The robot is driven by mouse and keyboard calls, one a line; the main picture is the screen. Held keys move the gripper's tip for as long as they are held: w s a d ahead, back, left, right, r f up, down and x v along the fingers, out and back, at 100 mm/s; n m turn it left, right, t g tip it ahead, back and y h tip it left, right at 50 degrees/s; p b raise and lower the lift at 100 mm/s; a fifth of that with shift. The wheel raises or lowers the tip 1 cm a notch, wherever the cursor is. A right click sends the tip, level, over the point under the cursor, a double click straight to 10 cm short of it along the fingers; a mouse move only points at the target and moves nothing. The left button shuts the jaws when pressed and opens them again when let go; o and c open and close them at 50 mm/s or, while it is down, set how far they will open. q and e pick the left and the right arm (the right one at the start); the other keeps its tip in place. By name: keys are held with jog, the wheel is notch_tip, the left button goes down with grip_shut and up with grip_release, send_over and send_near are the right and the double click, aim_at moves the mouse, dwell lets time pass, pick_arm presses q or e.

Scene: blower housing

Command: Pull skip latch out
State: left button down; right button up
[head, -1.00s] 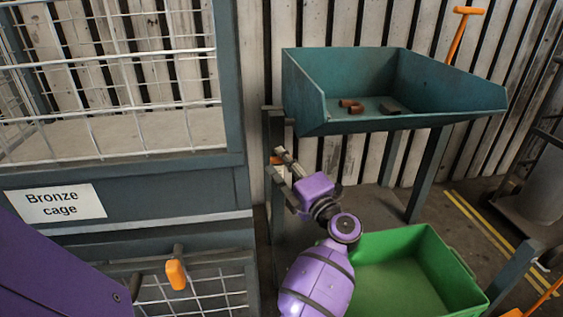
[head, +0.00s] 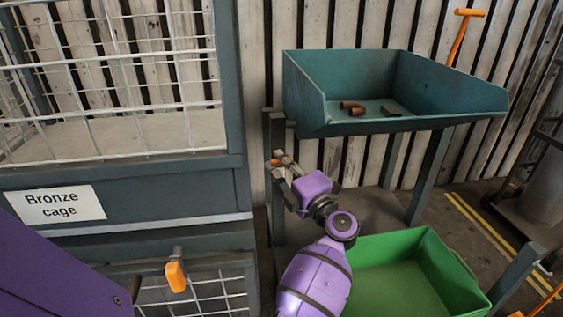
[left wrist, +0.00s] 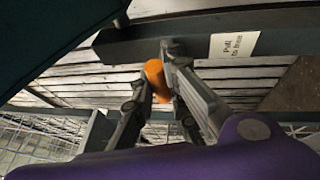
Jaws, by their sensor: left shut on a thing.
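The skip (head: 400,122) is a teal tipping hopper on a post frame, upper right of the head view. Its orange latch handle (head: 275,162) shows at the left post, below the skip's left corner. My left gripper (head: 284,164) is at that post, shut on the orange handle. The fingers partly hide the handle. My right gripper is not in view.
Brown and dark pieces (head: 355,108) lie in the skip. A green bin (head: 440,250) stands below it on the floor. The bronze cage (head: 120,235) stands left, close to my arm, with another orange handle (head: 175,276). An orange-handled tool (head: 462,32) leans behind.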

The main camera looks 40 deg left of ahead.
pick_arm(q)
jog(key=shift+s+d+p, duration=0.95)
jog(key=shift+s+d, duration=0.2)
jog(key=shift+d, duration=0.1)
jog(key=shift+f, duration=0.15)
jog(key=c, duration=1.7)
grip_release()
jog(key=shift+c, duration=0.2)
jog(key=shift+d, duration=0.1)
jog(key=shift+d, duration=0.2)
jog(key=v, duration=1.1)
jog(key=shift+d, duration=0.2)
jog(key=shift+s, duration=0.1)
